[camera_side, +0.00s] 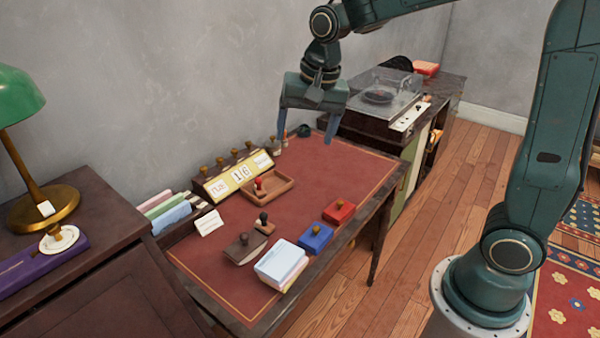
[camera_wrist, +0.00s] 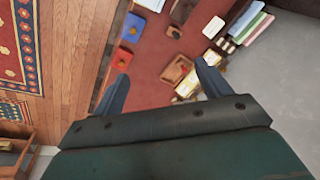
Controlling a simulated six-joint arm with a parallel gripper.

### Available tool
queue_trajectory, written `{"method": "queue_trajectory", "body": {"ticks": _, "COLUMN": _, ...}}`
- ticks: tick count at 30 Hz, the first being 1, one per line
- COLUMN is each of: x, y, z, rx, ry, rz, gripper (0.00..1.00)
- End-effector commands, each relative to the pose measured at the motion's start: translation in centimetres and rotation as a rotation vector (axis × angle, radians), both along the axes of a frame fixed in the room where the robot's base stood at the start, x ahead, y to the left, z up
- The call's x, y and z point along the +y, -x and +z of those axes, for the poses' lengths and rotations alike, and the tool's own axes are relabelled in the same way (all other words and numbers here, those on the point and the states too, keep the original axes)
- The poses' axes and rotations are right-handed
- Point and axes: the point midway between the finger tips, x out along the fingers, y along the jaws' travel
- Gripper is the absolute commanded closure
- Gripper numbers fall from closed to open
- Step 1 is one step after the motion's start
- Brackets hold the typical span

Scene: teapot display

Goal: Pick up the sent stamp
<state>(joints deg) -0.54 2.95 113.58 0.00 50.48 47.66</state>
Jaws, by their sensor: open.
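Several small wooden-handled stamps are in view, and I cannot read which one is the sent stamp. One with a red part (camera_side: 259,186) is in a wooden tray (camera_side: 283,191) on the red desk top. Another dark-knobbed stamp (camera_side: 263,220) stands closer to the side camera. A row of knobbed stamps (camera_side: 234,154) is behind the calendar block (camera_side: 240,175). My gripper (camera_side: 307,139) is open and empty, high above the far end of the desk. In the wrist view its fingers (camera_wrist: 162,72) are apart, with the tray (camera_wrist: 175,70) beyond them.
A red box (camera_side: 339,211), a blue box (camera_side: 316,238), a paper stack (camera_side: 281,266) and a dark blotter (camera_side: 243,249) are on the desk. A record player (camera_side: 381,92) stands beyond it. The desk's far right part is clear.

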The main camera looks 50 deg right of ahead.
Motion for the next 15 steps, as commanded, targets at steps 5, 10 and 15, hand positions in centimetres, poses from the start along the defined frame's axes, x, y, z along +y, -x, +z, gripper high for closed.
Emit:
{"method": "queue_trajectory", "body": {"ticks": 5, "x": 0.1, "y": -3.5, "z": -2.7, "rx": 0.049, "ry": -0.027, "rz": -0.132, "gripper": 0.24}}
{"method": "queue_trajectory", "body": {"ticks": 10, "x": 0.2, "y": -6.5, "z": -5.7, "rx": 0.09, "ry": -0.048, "rz": -0.261, "gripper": 0.24}}
{"method": "queue_trajectory", "body": {"ticks": 15, "x": 0.3, "y": -9.2, "z": -9.1, "rx": 0.132, "ry": -0.062, "rz": -0.392, "gripper": 0.24}}
